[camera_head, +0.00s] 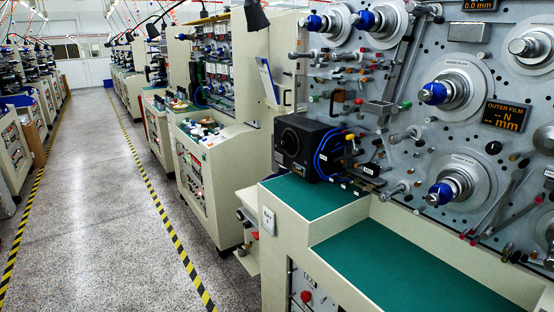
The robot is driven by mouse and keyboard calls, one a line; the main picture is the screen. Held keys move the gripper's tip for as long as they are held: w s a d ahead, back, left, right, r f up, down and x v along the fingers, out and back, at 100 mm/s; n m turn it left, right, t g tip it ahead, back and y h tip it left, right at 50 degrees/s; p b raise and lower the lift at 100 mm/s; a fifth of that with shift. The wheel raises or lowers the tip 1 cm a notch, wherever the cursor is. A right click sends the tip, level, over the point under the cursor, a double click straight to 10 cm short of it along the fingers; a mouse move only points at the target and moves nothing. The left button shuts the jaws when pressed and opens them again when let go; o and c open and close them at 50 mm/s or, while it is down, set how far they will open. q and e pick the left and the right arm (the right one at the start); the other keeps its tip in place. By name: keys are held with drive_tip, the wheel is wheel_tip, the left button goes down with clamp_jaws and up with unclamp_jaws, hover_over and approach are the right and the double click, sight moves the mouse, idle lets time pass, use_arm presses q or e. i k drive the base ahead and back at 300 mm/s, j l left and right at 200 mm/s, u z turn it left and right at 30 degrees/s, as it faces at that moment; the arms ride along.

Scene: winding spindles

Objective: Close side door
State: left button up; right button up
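The nearest winding machine has a grey spindle panel (395,60) with several round spindles, some with blue hubs. At its left edge stands a tall cream side panel (284,45), which may be the side door. A white and blue flat piece (269,83) with a slim handle-like part shows on or beside it. I cannot tell whether this panel is open or shut. Neither of my grippers is in view.
A green-topped cream bench (395,262) juts out below the spindle panel, with a black box (305,148) on its upper level. More machines (215,150) line the aisle. The speckled floor (90,200) between yellow-black stripes is clear.

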sight(283, 29)
drive_tip(key=i+j+z, duration=0.35)
drive_tip(key=i+j, duration=1.1)
drive_tip(key=i+j+u, duration=0.45)
drive_tip(key=i+j, duration=0.15)
drive_tip(key=j, duration=0.1)
